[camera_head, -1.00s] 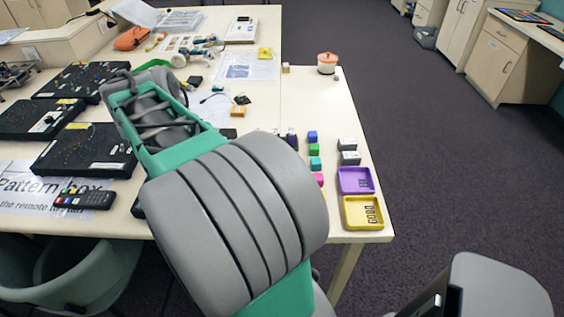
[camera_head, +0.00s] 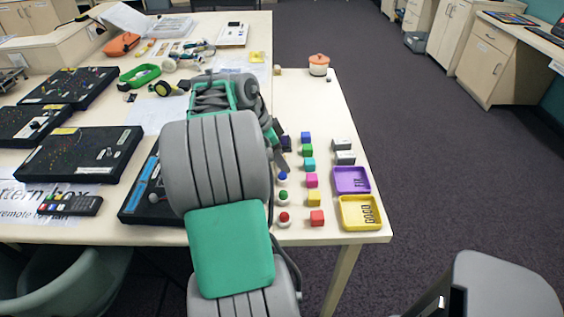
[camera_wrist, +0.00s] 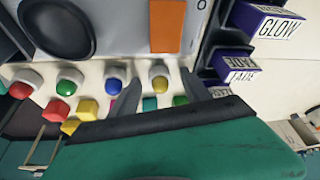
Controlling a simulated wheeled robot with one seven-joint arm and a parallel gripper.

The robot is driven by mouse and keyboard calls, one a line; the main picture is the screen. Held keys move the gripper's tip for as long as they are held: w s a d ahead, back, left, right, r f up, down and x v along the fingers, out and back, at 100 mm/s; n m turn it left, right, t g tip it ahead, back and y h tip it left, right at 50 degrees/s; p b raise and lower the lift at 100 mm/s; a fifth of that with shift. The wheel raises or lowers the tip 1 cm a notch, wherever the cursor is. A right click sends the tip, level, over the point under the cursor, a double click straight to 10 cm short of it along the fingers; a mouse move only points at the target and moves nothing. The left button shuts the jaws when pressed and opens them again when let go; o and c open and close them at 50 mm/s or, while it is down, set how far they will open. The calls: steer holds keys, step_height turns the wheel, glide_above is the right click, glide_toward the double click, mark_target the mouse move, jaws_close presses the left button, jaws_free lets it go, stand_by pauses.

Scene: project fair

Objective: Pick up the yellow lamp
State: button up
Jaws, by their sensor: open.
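My gripper (camera_wrist: 161,82) is open, with one dark finger on each side of the yellow lamp in that view. I cannot tell whether a finger touches it. In the head view my arm hides the yellow lamp, while the blue (camera_head: 283,177), green (camera_head: 283,195) and red (camera_head: 284,217) lamps show in front of the gripper (camera_head: 281,155).
Coloured cubes (camera_head: 314,199) stand in a column right of the lamps. Purple (camera_head: 367,183) and yellow (camera_head: 348,222) trays lie near the table's right edge. Purple labelled blocks (camera_wrist: 264,22) and a grey panel (camera_wrist: 112,30) are close to the gripper. The table's far right is mostly clear.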

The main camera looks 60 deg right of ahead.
steer(key=shift+c, duration=0.5)
jaws_close()
steer(key=shift+r, duration=0.15)
